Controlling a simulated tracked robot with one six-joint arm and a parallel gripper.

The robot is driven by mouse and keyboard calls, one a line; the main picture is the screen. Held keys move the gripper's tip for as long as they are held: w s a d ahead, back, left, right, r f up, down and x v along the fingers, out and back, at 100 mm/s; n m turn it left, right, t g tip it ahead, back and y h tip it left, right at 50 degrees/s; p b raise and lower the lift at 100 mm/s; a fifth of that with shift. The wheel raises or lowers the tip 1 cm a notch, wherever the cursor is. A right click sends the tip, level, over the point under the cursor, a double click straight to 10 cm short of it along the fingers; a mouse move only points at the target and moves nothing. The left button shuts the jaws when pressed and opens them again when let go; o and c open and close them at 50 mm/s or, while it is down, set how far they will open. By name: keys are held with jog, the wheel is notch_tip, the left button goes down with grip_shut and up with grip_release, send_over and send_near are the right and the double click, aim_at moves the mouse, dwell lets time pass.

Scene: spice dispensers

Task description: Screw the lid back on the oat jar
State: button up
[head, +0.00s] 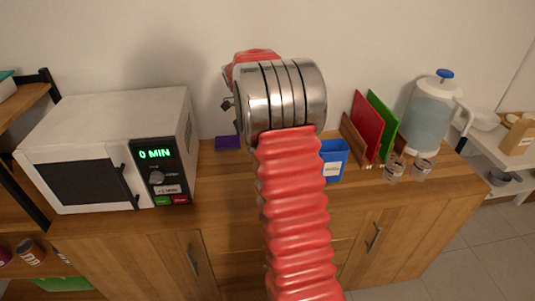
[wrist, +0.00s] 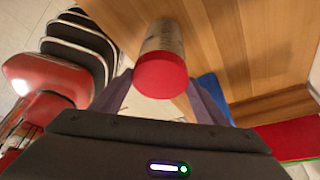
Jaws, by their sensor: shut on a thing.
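My gripper (wrist: 160,82) has its two fingers on either side of a round red lid (wrist: 162,73) in the wrist view. The lid's flat top faces the camera. A greyish, see-through-looking cylinder, apparently the oat jar (wrist: 163,38), extends straight beyond the lid, in line with it. The lid looks against the jar's end, but I cannot tell whether it is seated or threaded. The jar's label is too blurred to read. In the head view my arm hides the gripper's hold, the lid and the jar.
A wooden counter (head: 225,180) carries a white microwave (head: 105,150) at left. A blue container (head: 333,160), red (head: 367,125) and green (head: 383,118) boards, small glasses (head: 423,168) and a water dispenser (head: 430,112) stand right of my arm. A small purple object (head: 228,142) lies near the wall.

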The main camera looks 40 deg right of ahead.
jog(key=m, duration=0.1)
jog(key=m+y, duration=0.1)
jog(key=m, duration=0.1)
jog(key=shift+d+f+m, duration=0.1)
jog(key=shift+d+m, duration=0.05)
jog(key=shift+m, duration=0.15)
jog(key=shift+m+y, duration=0.5)
jog(key=shift+m, duration=0.3)
jog(key=shift+d+m+y, duration=0.1)
jog(key=shift+m+y, duration=0.4)
jog(key=shift+m, duration=0.6)
jog(key=o, duration=0.9)
